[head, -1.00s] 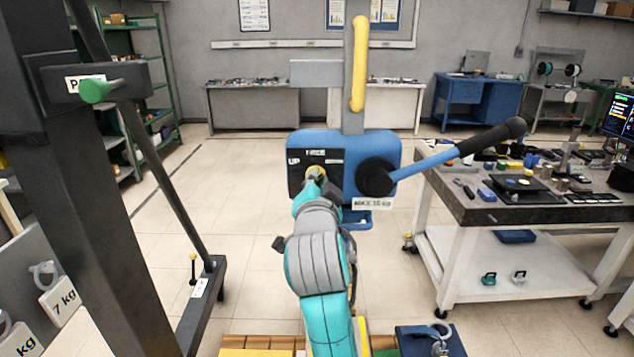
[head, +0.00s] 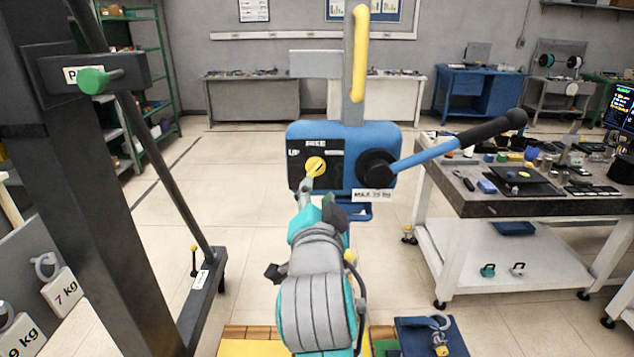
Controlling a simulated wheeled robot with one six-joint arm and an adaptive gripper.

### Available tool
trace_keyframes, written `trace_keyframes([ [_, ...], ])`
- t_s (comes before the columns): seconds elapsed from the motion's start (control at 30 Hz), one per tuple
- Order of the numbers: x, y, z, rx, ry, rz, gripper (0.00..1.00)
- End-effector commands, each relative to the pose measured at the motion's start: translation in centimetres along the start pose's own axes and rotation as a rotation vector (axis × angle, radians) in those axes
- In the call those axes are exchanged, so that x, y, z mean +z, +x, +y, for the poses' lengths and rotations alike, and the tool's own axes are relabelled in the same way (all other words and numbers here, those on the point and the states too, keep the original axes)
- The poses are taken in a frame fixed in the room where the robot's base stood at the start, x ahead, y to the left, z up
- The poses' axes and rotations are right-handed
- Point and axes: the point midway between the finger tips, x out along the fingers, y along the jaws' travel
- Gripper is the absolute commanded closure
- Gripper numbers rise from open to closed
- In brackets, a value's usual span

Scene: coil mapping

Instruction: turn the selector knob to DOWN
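The yellow round selector knob (head: 315,166) sits on a black plate (head: 334,152) on the front of the blue hoist box (head: 350,135). The plate reads UP at the left and what looks like FREE at the top; a small label at the right is too blurred to read. A thin line crosses the knob, but its exact pointing is hard to tell. My gripper (head: 306,188) is just below the knob, with a grey finger close to its lower edge. I cannot tell whether it touches. My wrist hides the rest of the gripper.
A blue lever with a black grip (head: 464,140) reaches right from the box's black hub. A dark post (head: 90,190) with a green knob (head: 94,80) stands at left. A workbench (head: 500,205) with tools is at right. Floor behind the hoist is clear.

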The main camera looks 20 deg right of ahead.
Motion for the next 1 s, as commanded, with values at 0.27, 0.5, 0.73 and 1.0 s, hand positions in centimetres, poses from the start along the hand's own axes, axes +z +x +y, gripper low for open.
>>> trace_keyframes([
  [0.27,0.1,-3.1,0.0,0.0,0.0,-0.001,0.61],
  [0.5,0.0,-3.4,0.1,0.001,0.0,-0.001,0.61],
  [0.73,0.0,-3.4,0.1,0.001,0.0,-0.001,0.61],
  [1.0,2.4,-3.5,2.3,-0.013,-0.083,-0.024,0.61],
])
